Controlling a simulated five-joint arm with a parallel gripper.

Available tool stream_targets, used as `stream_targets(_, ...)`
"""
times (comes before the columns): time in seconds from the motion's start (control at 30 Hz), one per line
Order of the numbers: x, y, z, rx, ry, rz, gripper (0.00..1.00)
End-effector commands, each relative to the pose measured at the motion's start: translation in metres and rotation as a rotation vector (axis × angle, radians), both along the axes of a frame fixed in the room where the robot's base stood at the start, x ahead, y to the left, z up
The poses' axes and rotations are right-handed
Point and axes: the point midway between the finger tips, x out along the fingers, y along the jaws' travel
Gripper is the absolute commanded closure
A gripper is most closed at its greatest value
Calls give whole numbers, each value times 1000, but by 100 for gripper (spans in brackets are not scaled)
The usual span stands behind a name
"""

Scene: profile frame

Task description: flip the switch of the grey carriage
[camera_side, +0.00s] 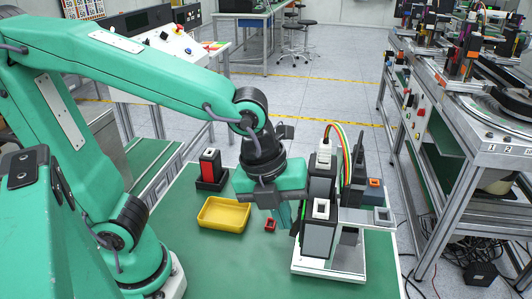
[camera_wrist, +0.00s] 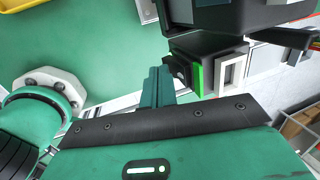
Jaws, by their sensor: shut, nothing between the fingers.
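A grey carriage (camera_side: 319,240) with dark sides and a white square on top stands upright on the white-edged profile frame (camera_side: 335,268). In the wrist view, a dark block with a green strip (camera_wrist: 196,78) and a white square frame (camera_wrist: 232,73) sits just right of my fingers; I cannot tell which carriage it is. My gripper (camera_side: 284,218) is shut and empty, pointing down at the left of the carriage. In the wrist view my gripper (camera_wrist: 158,74) is close to a small dark part on that block; contact is unclear. The switch is not clearly visible.
A second dark and grey unit (camera_side: 322,186) with coloured cables stands behind the carriage. A yellow tray (camera_side: 223,214), a small red piece (camera_side: 270,225) and a red block in a black holder (camera_side: 209,168) are on the green table.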

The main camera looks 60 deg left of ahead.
Motion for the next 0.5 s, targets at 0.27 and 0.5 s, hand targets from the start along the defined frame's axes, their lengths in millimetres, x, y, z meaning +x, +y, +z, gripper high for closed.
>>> stream_targets(0.27,2,-3,-3,0,1,-1,100)
stream_targets(0.5,3,-3,-3,-1,0,0,100)
